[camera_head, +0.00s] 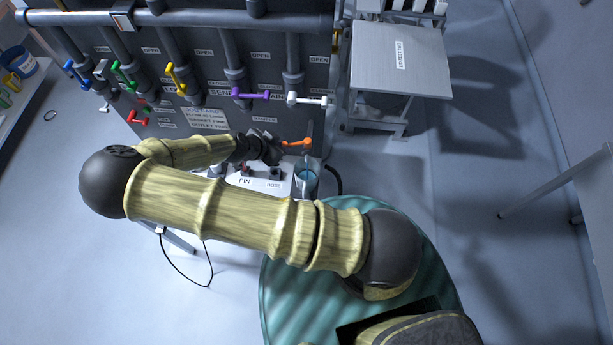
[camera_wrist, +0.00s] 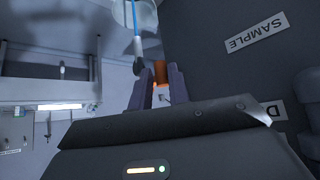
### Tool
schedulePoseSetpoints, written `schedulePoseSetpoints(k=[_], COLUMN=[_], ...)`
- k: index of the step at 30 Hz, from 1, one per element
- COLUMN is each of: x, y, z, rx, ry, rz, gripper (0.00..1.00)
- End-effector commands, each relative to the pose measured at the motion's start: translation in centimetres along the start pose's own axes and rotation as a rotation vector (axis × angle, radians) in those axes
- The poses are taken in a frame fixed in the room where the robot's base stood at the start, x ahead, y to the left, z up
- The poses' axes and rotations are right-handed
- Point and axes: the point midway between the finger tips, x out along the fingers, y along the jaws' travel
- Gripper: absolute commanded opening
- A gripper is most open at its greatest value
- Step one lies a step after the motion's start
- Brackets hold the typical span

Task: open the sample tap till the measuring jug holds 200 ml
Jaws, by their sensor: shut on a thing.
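The sample tap's orange handle (camera_head: 297,143) sticks out at the lower end of the dark panel. My gripper (camera_head: 279,146) is shut on it. In the wrist view the two fingers of my gripper (camera_wrist: 161,76) stand either side of the orange handle (camera_wrist: 160,68). The measuring jug (camera_head: 307,179) stands upright under the tap, with blue liquid inside. In the wrist view the jug (camera_wrist: 145,14) is at the top edge, and a thin blue stream (camera_wrist: 135,24) runs between the dark spout (camera_wrist: 138,66) and it. I cannot read the level against any scale.
Purple (camera_head: 250,95), white (camera_head: 307,99) and yellow (camera_head: 177,78) handles sit on pipes above, with blue, green and red ones left. A SAMPLE label (camera_wrist: 257,33) is on the panel. A white box marked PIN (camera_head: 262,184) is beside the jug. A metal table (camera_head: 400,75) stands right.

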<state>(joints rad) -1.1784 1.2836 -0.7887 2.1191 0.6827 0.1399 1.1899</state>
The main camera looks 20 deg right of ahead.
Motion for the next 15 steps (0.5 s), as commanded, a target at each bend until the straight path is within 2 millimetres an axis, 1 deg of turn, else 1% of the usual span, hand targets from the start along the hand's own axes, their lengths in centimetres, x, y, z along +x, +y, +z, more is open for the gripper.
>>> schedulePoseSetpoints(k=[1,9,15], x=[0.4,1.1,1.1], y=[-0.1,-1.4,-1.8], z=[-0.2,-0.8,-1.0], rx=[0.019,0.155,0.211], ry=[0.006,0.005,0.004], rz=[0.021,0.133,0.184], gripper=[0.0,0.0,0.0])
